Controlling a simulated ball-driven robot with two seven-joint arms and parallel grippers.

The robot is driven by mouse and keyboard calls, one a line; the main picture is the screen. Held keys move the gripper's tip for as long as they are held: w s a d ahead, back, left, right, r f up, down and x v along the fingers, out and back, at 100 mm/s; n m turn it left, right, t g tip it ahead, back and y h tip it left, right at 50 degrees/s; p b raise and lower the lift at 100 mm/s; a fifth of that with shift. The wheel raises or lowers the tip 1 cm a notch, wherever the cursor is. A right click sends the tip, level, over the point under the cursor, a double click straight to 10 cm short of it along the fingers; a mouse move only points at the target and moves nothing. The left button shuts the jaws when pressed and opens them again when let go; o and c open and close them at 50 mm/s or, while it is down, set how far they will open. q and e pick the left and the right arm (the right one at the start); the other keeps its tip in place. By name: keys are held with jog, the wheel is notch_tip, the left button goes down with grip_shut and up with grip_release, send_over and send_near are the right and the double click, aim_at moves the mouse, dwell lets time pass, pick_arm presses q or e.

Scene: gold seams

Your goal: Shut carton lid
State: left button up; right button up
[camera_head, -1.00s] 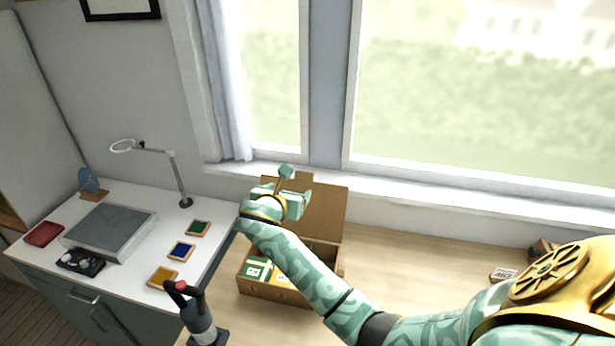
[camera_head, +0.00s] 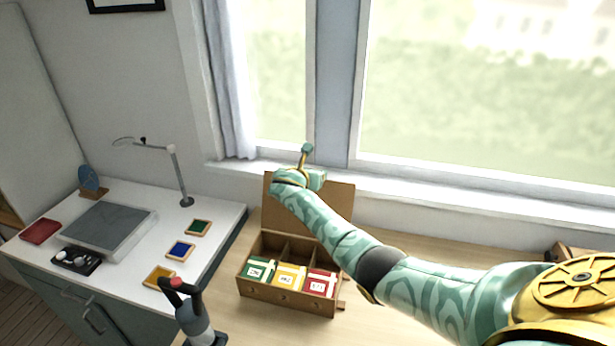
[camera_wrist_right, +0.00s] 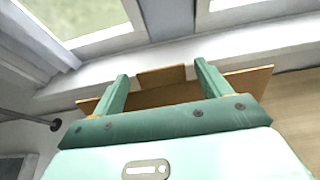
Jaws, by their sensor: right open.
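The brown carton (camera_head: 262,294) stands on the wooden table with its lid (camera_head: 338,205) raised at the back. Its three compartments hold a green-and-white packet (camera_head: 259,271), a yellow one (camera_head: 290,277) and a red one (camera_head: 320,283). My right gripper (camera_head: 309,166) is above the carton, overlapping the upper left of the lid in the head view. In the right wrist view the open, empty jaws (camera_wrist_right: 161,73) have the lid (camera_wrist_right: 180,94) and its tab (camera_wrist_right: 161,76) beyond and between them. Contact with the lid cannot be told. My left gripper is out of view.
A window sill (camera_head: 400,191) runs behind the carton. A dark upright device with a red tip (camera_head: 194,318) stands at the front left. The white counter (camera_head: 140,215) at left holds a lamp (camera_head: 178,175), a grey slab and small coloured pads. Wooden table right of the carton is mostly clear.

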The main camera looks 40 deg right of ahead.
jog(key=shift+w+d+f, duration=0.15)
jog(key=shift+d, duration=0.1)
jog(key=c, duration=1.4)
jog(key=shift+s+a+r+t+h+p, duration=0.3)
jog(key=shift+s+a+p, duration=0.15)
jog(key=shift+a, duration=0.1)
jog(key=s+a+t+h, duration=0.3)
jog(key=s+a+h, duration=0.1)
jog(key=s+a, duration=0.3)
jog(key=shift+s+a+f, duration=0.15)
jog(key=shift+a+f, duration=0.15)
jog(key=shift+a, duration=0.8)
